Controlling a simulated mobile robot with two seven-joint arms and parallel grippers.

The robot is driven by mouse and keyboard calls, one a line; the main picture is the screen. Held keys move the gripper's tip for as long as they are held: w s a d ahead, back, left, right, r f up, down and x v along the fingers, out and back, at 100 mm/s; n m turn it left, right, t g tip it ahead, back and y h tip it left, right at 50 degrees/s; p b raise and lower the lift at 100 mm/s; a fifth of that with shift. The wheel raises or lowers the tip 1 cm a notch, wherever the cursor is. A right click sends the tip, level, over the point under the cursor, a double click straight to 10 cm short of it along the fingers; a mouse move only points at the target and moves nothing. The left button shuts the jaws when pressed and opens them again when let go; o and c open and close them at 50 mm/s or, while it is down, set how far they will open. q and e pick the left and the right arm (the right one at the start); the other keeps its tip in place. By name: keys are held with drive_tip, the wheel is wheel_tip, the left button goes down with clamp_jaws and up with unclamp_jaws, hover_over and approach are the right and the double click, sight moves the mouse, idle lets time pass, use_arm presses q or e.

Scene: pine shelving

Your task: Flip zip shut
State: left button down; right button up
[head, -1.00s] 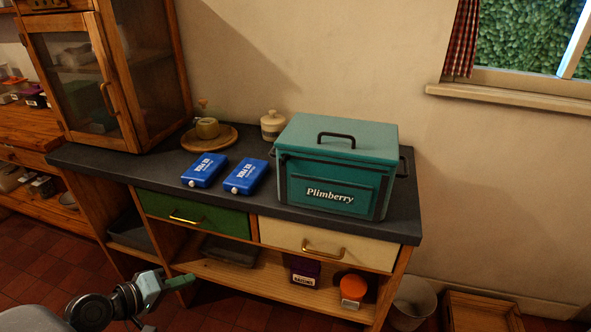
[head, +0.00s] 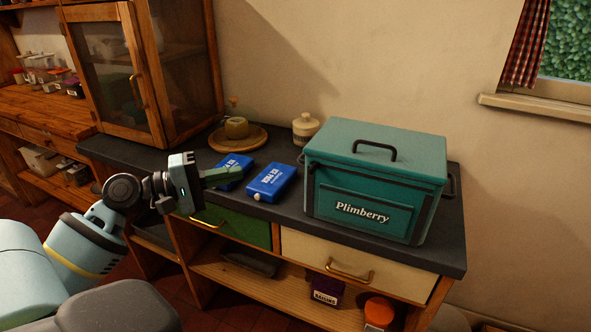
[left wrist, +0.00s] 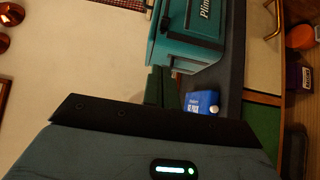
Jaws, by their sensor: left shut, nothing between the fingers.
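A teal cooler box (head: 368,190) labelled "Plimberry" stands on the dark counter at the right. Its lid (head: 378,150), with a dark handle on top, lies down over the box. No zip can be made out. The cooler also shows, turned sideways, at the top of the left wrist view (left wrist: 188,48). My left gripper (head: 238,174) is shut and empty, left of the cooler and apart from it. Its green fingers overlap the left blue ice pack (head: 234,163) in the head view; whether they touch it cannot be told. My right gripper is not in view.
A second blue ice pack (head: 270,182) lies between the left pack and the cooler. A wooden plate (head: 258,140) with a cup and a lidded jar (head: 305,128) stand behind. A glass-doored cabinet (head: 120,80) rises at the left. Green (head: 250,230) and cream (head: 320,249) drawers are shut below.

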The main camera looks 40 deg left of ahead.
sight(312, 166)
use_arm(q)
drive_tip(key=shift+w, duration=0.1)
